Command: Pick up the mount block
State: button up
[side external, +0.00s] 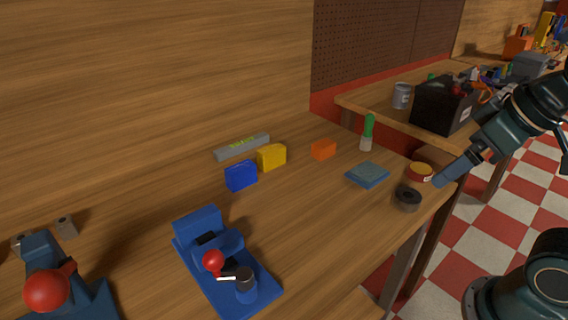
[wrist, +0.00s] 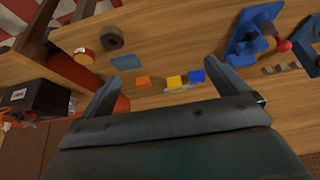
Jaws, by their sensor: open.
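Three small blocks stand on the wooden bench: a blue block (side external: 241,176), a yellow block (side external: 271,157) and an orange block (side external: 323,149). I cannot tell which of them, if any, is the mount block. In the wrist view the orange block (wrist: 143,81), yellow block (wrist: 174,82) and blue block (wrist: 197,76) appear between my fingers, at a distance. My gripper (wrist: 163,82) is open and empty. In the side view my gripper (side external: 451,171) is at the bench's right end, above and away from the blocks.
A grey bar (side external: 242,147) lies behind the blocks. A blue fixture (side external: 226,262) with a red knob stands in front. A blue-grey pad (side external: 368,175), green-capped bottle (side external: 368,132), dark ring (side external: 407,197) and red-yellow tin (side external: 419,172) sit to the right.

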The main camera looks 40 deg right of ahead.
jog(key=w+a+r, duration=0.1)
jog(key=w+r, duration=0.3)
jog(key=w, duration=0.7)
jog(key=g, duration=0.1)
send_over(241, 167)
jog(key=s, duration=0.4)
notch_tip(241, 167, down, 14)
jog(key=shift+f, duration=0.15)
jog(key=shift+w+f, duration=0.1)
jog(key=shift+x, duration=4.15)
jog(key=shift+f, duration=0.1)
jog(key=shift+x, duration=2.55)
